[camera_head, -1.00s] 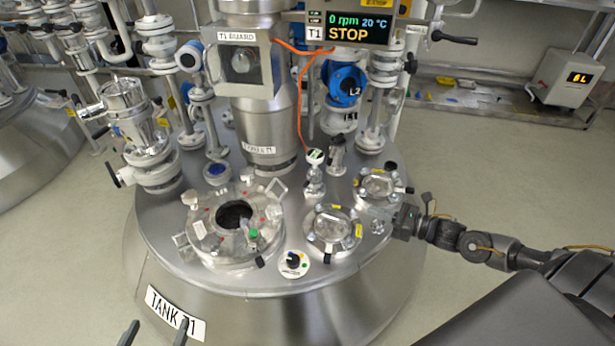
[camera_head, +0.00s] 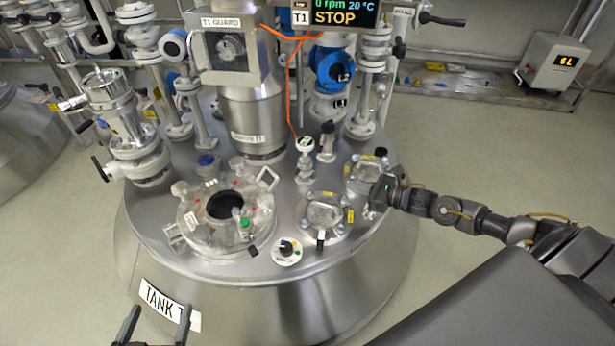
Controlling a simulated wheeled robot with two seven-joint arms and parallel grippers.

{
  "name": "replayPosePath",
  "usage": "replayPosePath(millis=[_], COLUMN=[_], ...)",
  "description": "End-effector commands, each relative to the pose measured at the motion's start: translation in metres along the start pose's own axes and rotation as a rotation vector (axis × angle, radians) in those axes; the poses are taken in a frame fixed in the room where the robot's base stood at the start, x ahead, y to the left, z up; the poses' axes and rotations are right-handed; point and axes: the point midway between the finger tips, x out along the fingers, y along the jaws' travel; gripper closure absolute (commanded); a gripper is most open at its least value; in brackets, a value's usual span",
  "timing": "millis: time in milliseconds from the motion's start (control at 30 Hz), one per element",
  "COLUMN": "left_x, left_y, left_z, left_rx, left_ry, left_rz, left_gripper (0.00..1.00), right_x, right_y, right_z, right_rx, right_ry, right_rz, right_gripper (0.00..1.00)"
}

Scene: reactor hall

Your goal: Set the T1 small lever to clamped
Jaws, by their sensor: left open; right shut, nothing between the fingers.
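Tank T1 (camera_head: 200,271) stands in front of me. Its lid carries two small round glass ports, a front one (camera_head: 323,213) and a rear right one (camera_head: 362,171). A black handle (camera_head: 320,240) shows at the front port's near edge, and another black handle (camera_head: 381,152) at the rear port's far edge. I cannot tell which is the small lever, or its setting. My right gripper (camera_head: 378,193) is shut and empty at the rear port's right edge, hiding part of it; contact is unclear. My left gripper (camera_head: 156,318) is open and empty, low in front of the tank label.
The display (camera_head: 336,16) reads STOP. Floor at right is free.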

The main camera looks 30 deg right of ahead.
Motion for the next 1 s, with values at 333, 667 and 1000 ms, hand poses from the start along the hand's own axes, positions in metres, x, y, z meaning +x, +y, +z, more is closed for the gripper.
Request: replayPosePath(millis=[333, 667, 1000], left_x=[-0.001, -0.013, -0.019], left_y=[0.02, 0.039, 0.037], left_z=[-0.037, -0.072, -0.084], left_rx=[0.009, 0.006, -0.001], left_ry=[0.243, 0.486, 0.585], left_rz=[0.059, 0.119, 0.116], left_gripper=[0.22, 0.22, 0.22], right_x=[0.079, 0.144, 0.17], right_y=[0.0, 0.0, 0.0], right_z=[0.0, -0.001, 0.0], right_rx=[0.001, 0.002, 0.001], right_ry=[-0.004, -0.002, 0.001], right_rz=[0.0, 0.001, 0.0], right_gripper=[1.0, 1.0, 1.0])
